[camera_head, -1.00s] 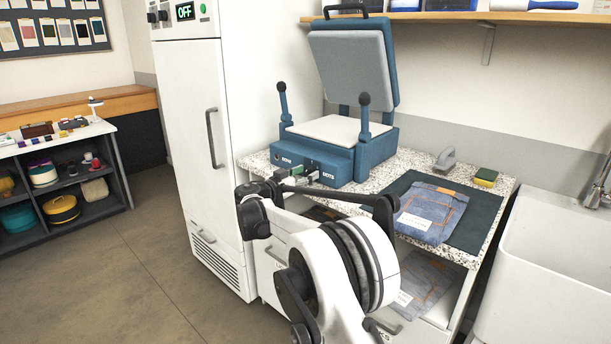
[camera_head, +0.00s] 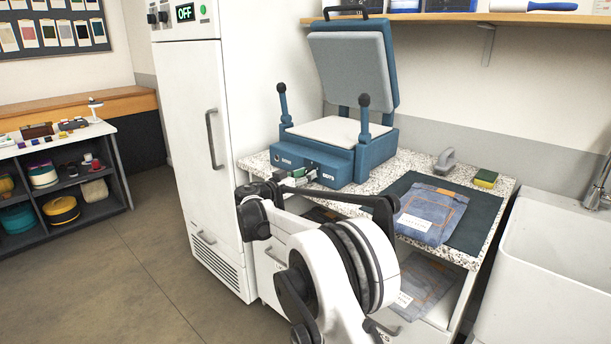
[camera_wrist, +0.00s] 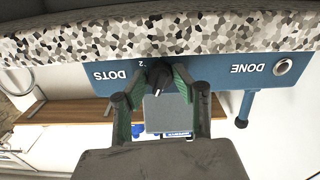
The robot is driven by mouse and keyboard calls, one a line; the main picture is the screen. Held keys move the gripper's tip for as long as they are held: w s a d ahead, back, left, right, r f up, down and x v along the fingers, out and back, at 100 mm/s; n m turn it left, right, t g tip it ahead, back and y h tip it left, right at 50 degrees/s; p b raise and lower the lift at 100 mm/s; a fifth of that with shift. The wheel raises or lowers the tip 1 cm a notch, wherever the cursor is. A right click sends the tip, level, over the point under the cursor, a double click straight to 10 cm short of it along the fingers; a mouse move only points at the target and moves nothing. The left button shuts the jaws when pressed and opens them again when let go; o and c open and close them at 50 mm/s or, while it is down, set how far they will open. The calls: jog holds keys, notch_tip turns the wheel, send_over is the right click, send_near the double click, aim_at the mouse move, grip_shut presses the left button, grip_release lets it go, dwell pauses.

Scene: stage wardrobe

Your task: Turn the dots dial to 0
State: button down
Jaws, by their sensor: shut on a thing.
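The heat press (camera_head: 345,135) stands open on the speckled counter, its upper plate raised. Its blue front panel (camera_wrist: 215,72) carries a DOTS label, a DONE label and a round button (camera_wrist: 283,66). These labels appear upside down in the wrist view. The black dots dial (camera_wrist: 159,76) is beside DOTS, with a small 2 showing near it. My gripper (camera_wrist: 162,78) is shut on the dial, a green-padded finger at each side. In the head view my gripper (camera_head: 299,176) is at the panel front, and the dial is hidden. I cannot tell the dial's exact setting.
Folded jeans (camera_head: 432,212) lie on a dark mat (camera_head: 482,222) to the right. A tall white cabinet (camera_head: 185,120) stands close on the left, and a sink (camera_head: 550,250) on the right.

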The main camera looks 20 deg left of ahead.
jog(key=shift+n, duration=2.2)
jog(key=c, duration=1.4)
grip_release()
jog(key=shift+s, duration=0.1)
jog(key=v, duration=1.2)
